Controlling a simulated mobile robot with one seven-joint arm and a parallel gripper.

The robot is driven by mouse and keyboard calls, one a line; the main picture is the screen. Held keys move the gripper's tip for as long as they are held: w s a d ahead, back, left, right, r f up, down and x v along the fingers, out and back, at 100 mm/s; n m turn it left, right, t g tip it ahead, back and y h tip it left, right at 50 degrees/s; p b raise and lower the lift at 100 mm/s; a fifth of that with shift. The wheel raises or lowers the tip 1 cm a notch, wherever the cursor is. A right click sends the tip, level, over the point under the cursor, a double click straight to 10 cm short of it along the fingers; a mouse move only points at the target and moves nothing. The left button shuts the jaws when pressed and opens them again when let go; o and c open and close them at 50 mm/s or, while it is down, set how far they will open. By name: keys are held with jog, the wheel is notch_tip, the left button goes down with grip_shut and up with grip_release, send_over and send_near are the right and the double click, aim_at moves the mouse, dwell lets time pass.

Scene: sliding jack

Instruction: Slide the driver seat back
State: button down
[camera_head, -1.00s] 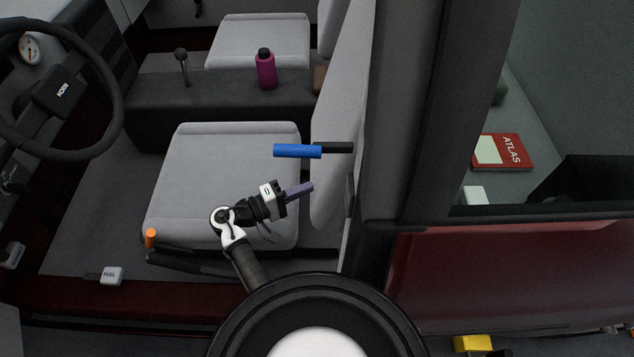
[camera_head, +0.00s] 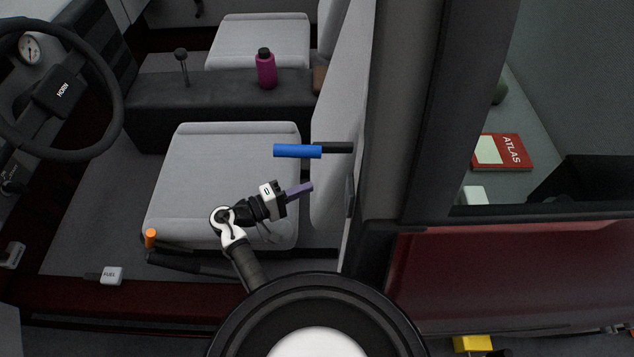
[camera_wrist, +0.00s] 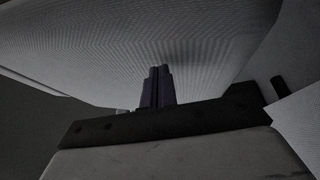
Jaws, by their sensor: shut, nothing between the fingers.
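The driver seat is the near grey seat, with its cushion (camera_head: 215,170) flat and its backrest (camera_head: 335,180) upright at the right. An orange-tipped lever (camera_head: 150,238) shows at the cushion's front lower corner. A blue-gripped handle (camera_head: 297,151) with a black rod sticks out beside the backrest. My gripper (camera_head: 308,187) has purple fingers, shut and empty, over the rear of the cushion and pointing at the backrest. In the wrist view the fingers (camera_wrist: 157,88) stand together before a large grey fabric surface (camera_wrist: 150,45). Whether they touch it I cannot tell.
The steering wheel (camera_head: 60,90) is at the left. A dark console (camera_head: 220,105) bears a magenta bottle (camera_head: 265,70) and a gear lever (camera_head: 182,65). A dark door pillar (camera_head: 400,130) stands right of the backrest. A fuel lever (camera_head: 110,276) sits on the floor.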

aim_at(317, 200)
dwell(0.5)
jog(key=shift+d+p, duration=1.15)
jog(key=shift+d, duration=3.7)
jog(key=shift+v, duration=5.1)
jog(key=shift+w, duration=0.1)
